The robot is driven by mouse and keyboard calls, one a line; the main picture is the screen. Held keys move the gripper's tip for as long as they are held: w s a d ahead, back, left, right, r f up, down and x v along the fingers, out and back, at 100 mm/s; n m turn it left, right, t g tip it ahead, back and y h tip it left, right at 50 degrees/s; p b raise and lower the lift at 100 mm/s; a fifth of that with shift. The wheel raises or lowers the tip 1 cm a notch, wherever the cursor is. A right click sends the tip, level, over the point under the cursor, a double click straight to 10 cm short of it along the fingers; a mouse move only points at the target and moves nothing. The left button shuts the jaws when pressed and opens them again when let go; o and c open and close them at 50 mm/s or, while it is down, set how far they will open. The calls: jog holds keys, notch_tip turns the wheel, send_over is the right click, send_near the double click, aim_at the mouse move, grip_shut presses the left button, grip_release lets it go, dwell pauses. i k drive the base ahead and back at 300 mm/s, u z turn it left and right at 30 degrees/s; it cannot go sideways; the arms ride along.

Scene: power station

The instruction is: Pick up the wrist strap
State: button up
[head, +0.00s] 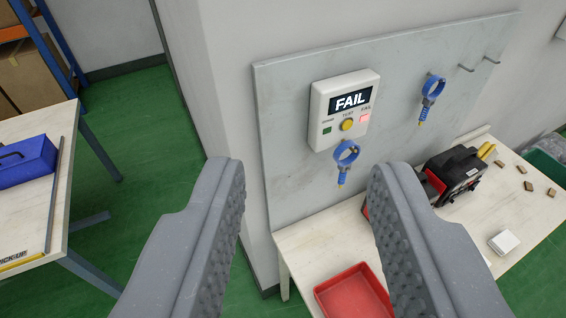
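A blue wrist strap (343,154) with a short coiled cord hangs just below a white tester (345,107) on a grey wall panel. The tester shows FAIL, with a red lamp lit beside a yellow button. A second blue wrist strap (430,89) hangs from a hook further right on the panel. My gripper (306,185) is open and empty, its two grey padded fingers wide apart in front of the panel. In the picture, the first strap lies between the fingertips, nearer the right one; the gripper is not touching it.
Below the panel, a pale bench (318,262) holds a red tray (355,293), a black and red device (455,175), a white block (504,242) and several small brown pieces. Bare hooks (466,68) sit at the panel's right. A table with a blue toolbox (24,162) stands left; green floor lies between.

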aim_at(344, 165)
jog(key=u, duration=1.85)
jog(key=k, duration=1.35)
jog(key=z, duration=1.3)
jog(key=i, duration=1.5)
jog(key=u, duration=0.05)
